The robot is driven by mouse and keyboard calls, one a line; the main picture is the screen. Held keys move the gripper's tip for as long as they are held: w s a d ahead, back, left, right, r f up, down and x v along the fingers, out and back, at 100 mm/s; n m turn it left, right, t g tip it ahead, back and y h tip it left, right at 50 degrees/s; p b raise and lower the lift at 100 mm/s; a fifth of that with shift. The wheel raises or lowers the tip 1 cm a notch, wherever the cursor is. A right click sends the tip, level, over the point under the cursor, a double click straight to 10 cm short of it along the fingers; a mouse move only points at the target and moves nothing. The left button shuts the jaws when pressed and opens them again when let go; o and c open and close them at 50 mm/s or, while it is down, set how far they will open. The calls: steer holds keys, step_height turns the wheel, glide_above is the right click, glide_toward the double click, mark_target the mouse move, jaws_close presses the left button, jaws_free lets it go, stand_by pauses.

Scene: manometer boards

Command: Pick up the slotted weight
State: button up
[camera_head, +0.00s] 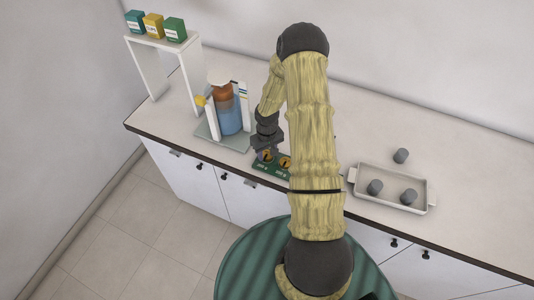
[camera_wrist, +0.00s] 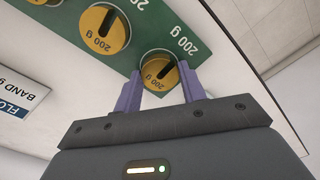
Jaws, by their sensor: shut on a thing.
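A yellow slotted weight (camera_wrist: 156,74) marked 200 g, with a dark slot, sits between the purple fingers of my gripper (camera_wrist: 160,90) in the wrist view. The fingers are shut on it from both sides. It is at the edge of a green board (camera_wrist: 60,35) with white 200 g labels. I cannot tell whether it still touches the board. A second yellow 200 g weight (camera_wrist: 104,29) lies on the board beside it. In the head view my gripper (camera_head: 264,148) is over the green board (camera_head: 259,167), which my arm partly hides.
A stand with an orange and blue cylinder (camera_head: 229,112) is left of my gripper. A white shelf (camera_head: 155,75) with small boxes is farther left. A white tray (camera_head: 405,203) with grey cylinders is at the right; another cylinder (camera_head: 401,155) stands behind it.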

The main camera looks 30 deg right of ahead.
step_height(320, 180, up, 10)
steer(key=b, duration=0.2)
steer(key=shift+b, duration=0.35)
steer(key=shift+f, duration=0.15)
steer(key=a+f+b, duration=0.1)
steer(key=a+f, duration=0.2)
steer(key=a, duration=0.3)
steer(key=s+a+f+b, duration=0.1)
steer(key=a+f, duration=0.3)
steer(key=a, duration=0.1)
steer(key=shift+a+m, duration=0.4)
